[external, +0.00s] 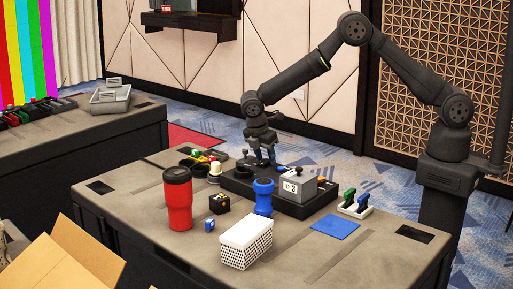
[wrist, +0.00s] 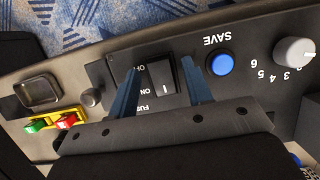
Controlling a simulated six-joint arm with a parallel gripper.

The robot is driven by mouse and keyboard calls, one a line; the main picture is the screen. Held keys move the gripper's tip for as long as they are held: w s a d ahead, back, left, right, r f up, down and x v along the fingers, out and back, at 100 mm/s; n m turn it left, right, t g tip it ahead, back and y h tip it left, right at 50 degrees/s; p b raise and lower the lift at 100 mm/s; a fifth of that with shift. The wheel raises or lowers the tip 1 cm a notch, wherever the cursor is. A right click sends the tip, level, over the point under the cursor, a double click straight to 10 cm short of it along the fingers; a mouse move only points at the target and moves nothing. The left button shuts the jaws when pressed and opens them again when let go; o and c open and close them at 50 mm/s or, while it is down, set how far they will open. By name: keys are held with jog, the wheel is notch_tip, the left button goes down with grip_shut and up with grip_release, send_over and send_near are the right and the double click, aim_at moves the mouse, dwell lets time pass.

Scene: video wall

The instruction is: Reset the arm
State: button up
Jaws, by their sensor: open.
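My gripper (external: 265,160) is open and empty, pointing down over the black control panel (external: 290,207) on the table. In the wrist view the two blue fingers of my gripper (wrist: 161,62) stand apart on either side of a black rocker switch (wrist: 160,76) marked ON and OFF. I cannot tell whether they touch the panel. A blue button (wrist: 221,64) labelled SAVE, upside down in this view, lies right of the right finger. A grey knob (wrist: 293,51) with numbers around it is further right.
A white rack (external: 356,207) is at the right. The table's left front is clear.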

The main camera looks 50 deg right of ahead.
jog(key=v, duration=1.8)
jog(key=x, duration=1.8)
jog(key=shift+d, duration=0.15)
jog(key=y, duration=0.3)
jog(key=shift+d+f, duration=0.1)
jog(key=shift+d, duration=0.3)
notch_tip(320, 180, up, 16)
jog(key=m+y, duration=0.1)
jog(key=m, duration=0.5)
jog(key=shift+r, duration=0.25)
